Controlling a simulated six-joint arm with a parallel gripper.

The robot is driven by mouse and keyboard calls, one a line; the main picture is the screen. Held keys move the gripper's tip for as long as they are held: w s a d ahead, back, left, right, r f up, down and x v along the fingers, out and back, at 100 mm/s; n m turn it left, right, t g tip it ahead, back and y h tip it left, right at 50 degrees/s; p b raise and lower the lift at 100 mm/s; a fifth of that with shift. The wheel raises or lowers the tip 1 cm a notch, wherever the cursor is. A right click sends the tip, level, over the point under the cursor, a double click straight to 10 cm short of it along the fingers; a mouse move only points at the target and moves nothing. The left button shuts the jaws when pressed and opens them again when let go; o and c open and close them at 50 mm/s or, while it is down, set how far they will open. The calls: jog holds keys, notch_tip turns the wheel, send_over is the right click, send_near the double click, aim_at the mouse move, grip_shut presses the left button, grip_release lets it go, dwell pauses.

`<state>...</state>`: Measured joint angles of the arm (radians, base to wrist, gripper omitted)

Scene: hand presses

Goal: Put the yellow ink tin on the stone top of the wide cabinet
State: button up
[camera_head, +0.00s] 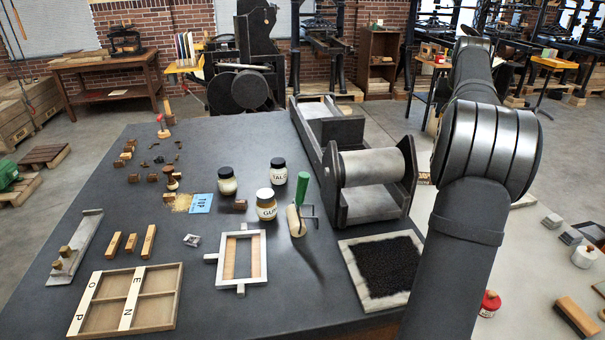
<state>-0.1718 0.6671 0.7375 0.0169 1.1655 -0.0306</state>
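I cannot make out a yellow ink tin in this view. A red-topped container (490,303) stands on the pale surface (525,255) at the right, partly beside my arm. A dark, smooth, wide top (330,285) fills the middle, with brown wood just under its near right edge. I cannot tell whether this or the pale surface is the stone top of the wide cabinet. My arm rises at the right and bends away toward the back. My gripper does not show, and the arm hides part of the right side.
On the dark top stand a talc jar (278,172), a gum jar (266,205), a green-handled roller (298,215), a proof press (370,180) and a framed dark pad (385,268). A divided wooden tray (155,307) lies front left. White rolls (584,257) stand far right.

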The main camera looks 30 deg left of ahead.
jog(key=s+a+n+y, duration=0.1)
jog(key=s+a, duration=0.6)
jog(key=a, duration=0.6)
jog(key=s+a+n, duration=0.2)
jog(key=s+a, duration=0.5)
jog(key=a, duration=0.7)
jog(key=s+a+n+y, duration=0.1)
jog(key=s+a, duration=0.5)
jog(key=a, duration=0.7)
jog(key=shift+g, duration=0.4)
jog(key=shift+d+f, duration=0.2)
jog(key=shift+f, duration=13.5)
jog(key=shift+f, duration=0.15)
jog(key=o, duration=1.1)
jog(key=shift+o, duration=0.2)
